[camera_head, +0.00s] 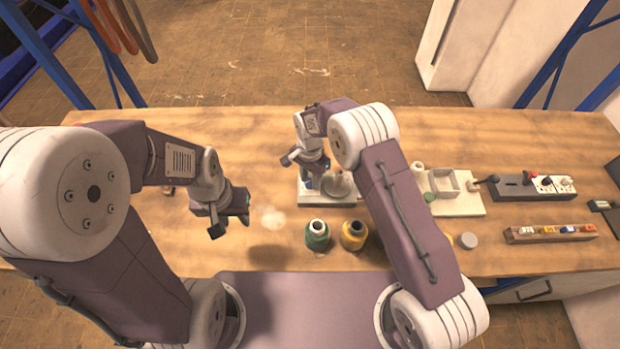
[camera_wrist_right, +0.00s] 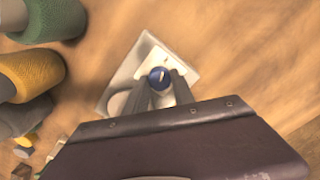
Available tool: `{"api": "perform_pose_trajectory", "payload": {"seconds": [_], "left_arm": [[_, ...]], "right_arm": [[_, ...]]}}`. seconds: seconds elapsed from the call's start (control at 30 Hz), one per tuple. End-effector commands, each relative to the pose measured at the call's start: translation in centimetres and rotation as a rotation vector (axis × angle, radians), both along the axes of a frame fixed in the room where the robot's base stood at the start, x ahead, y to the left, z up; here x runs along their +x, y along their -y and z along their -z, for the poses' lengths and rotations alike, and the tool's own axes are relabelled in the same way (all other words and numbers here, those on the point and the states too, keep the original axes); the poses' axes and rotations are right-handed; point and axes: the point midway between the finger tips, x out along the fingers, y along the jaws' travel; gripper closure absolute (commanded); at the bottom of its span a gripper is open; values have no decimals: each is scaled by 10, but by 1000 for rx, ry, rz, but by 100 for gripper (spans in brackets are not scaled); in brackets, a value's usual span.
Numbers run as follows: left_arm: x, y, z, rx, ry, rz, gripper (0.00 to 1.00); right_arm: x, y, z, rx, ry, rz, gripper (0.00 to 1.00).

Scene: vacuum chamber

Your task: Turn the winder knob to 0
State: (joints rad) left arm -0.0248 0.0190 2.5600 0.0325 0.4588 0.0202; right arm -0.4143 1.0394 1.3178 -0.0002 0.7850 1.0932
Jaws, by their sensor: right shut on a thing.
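The winder is a pale plate (camera_head: 345,203) with a round metal part (camera_head: 337,187) on the workbench, centre of the head view. Its dark blue knob (camera_wrist_right: 159,77) with a pale pointer mark shows in the right wrist view. My right gripper (camera_wrist_right: 160,88) has its fingers on both sides of the knob and is shut on it from above. In the head view the right gripper (camera_head: 309,168) hides most of the knob, and I cannot read any scale numbers. My left gripper (camera_head: 232,216) is open and empty above the bench, left of the winder.
Green (camera_head: 317,235) and yellow (camera_head: 353,235) thread spools stand in front of the winder. To the right are a white tray fixture (camera_head: 455,205), a dark switch box (camera_head: 530,188) and a wooden block with coloured pieces (camera_head: 550,233). The bench (camera_head: 230,125) is clear at the back left.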

Motion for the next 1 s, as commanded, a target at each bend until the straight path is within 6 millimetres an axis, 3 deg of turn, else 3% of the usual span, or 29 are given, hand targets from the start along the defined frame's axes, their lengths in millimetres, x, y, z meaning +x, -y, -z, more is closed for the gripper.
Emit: {"api": "perform_pose_trajectory", "payload": {"seconds": [1.0], "left_arm": [[0,0,11,0,0,0,64]], "right_arm": [[1,-1,-1,2,4,-938,100]]}}
